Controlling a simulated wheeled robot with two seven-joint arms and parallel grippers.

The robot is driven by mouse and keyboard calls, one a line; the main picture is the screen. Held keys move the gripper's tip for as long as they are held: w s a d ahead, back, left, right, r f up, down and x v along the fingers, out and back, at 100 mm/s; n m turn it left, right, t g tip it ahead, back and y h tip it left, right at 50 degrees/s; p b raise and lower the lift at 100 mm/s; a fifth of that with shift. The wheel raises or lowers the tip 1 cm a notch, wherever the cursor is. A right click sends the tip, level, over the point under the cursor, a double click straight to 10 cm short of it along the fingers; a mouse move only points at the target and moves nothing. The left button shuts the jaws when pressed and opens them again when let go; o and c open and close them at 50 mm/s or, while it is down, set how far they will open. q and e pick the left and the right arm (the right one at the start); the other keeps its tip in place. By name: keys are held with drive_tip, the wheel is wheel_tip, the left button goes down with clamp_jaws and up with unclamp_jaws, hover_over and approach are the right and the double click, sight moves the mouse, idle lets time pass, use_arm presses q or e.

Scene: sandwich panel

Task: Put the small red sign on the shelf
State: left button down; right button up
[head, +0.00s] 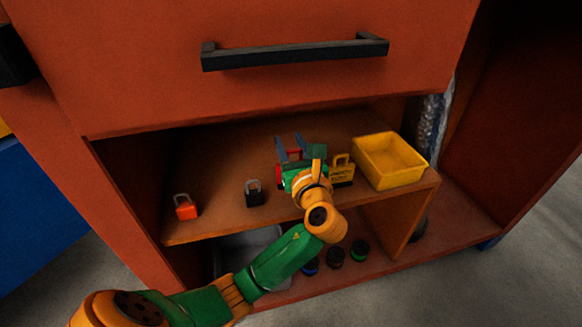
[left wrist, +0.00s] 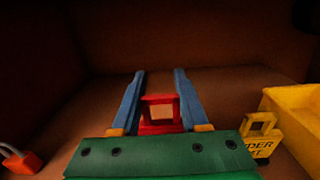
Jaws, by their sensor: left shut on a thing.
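The small red sign (head: 294,154) is between the blue fingers of my left gripper (head: 290,141), over the wooden shelf (head: 220,165). In the left wrist view, the red sign (left wrist: 161,112) shows as a red frame with an opening, between the two fingers of the left gripper (left wrist: 160,75). The gripper is shut on it. My gripper and wrist hide part of the sign in the head view, and I cannot tell whether its bottom touches the shelf. My right gripper is not in view.
On the shelf stand a red-orange padlock (head: 186,208), a black padlock (head: 254,194), a yellow lettered tag (head: 342,171) just right of my gripper, and a yellow bin (head: 390,160). A drawer with a black handle (head: 295,54) overhangs the shelf. Several dark round items (head: 335,257) sit below.

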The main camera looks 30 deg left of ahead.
use_arm(q)
drive_tip(key=f, duration=0.1)
drive_tip(key=f+b, duration=0.2)
drive_tip(key=shift+w+a+f, duration=0.2)
drive_tip(key=shift+w+f, duration=0.1)
drive_tip(key=shift+w, duration=0.05)
drive_tip(key=shift+f, duration=0.3)
drive_tip(key=shift+r, duration=0.15)
drive_tip(key=shift+c, duration=2.1)
unclamp_jaws()
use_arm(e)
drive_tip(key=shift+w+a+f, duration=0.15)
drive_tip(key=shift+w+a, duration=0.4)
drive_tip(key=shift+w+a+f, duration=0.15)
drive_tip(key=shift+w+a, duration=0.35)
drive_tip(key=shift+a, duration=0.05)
use_arm(q)
drive_tip(key=p+v, duration=0.2)
drive_tip(key=v, duration=1)
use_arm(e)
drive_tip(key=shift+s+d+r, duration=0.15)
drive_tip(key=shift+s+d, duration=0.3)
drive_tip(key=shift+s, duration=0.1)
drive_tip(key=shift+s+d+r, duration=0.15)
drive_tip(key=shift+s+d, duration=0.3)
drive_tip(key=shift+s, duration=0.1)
use_arm(q)
drive_tip(key=shift+s, duration=0.1)
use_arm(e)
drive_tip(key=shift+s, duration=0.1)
